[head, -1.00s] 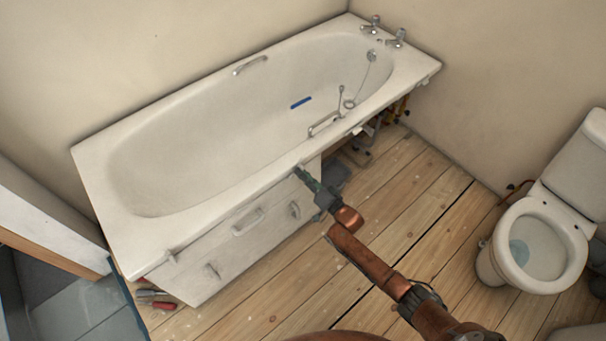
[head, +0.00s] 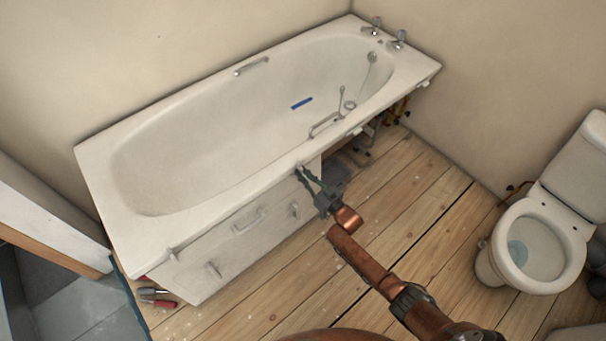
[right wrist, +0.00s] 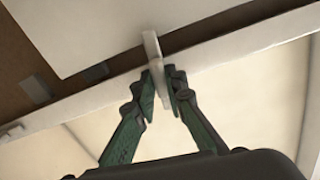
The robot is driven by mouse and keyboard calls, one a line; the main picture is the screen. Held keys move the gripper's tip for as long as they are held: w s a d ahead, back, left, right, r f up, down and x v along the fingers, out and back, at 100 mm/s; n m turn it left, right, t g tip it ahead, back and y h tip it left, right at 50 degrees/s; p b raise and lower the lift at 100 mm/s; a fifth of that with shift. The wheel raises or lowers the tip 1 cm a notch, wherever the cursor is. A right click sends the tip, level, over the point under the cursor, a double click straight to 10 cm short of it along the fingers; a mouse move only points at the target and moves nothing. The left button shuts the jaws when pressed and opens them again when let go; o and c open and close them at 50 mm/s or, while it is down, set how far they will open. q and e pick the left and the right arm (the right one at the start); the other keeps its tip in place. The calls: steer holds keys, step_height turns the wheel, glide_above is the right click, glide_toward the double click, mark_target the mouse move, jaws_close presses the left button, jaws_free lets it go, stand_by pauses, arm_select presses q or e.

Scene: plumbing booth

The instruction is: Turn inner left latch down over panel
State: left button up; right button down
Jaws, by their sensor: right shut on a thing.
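The white bath panel (head: 235,245) stands under the front rim of the bath (head: 200,208). The inner left latch (right wrist: 154,48) is a small white tab at the rim, near the panel's top right end. The fingers mostly hide the latch in the head view. My left gripper is not in view.
Another latch (head: 171,254) is on the rim at the panel's left end. Pipes (head: 397,110) show under the open right part of the bath. Red-handled tools (head: 157,297) lie by the left end. A toilet (head: 540,250) stands right; the floorboards (head: 415,195) between are clear.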

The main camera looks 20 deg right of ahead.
steer(key=shift+f, duration=0.1)
stand_by(0.3)
steer(key=c, duration=2)
jaws_free()
steer(key=shift+o, duration=0.2)
steer(key=v, duration=1.2)
steer(key=shift+d, duration=0.1)
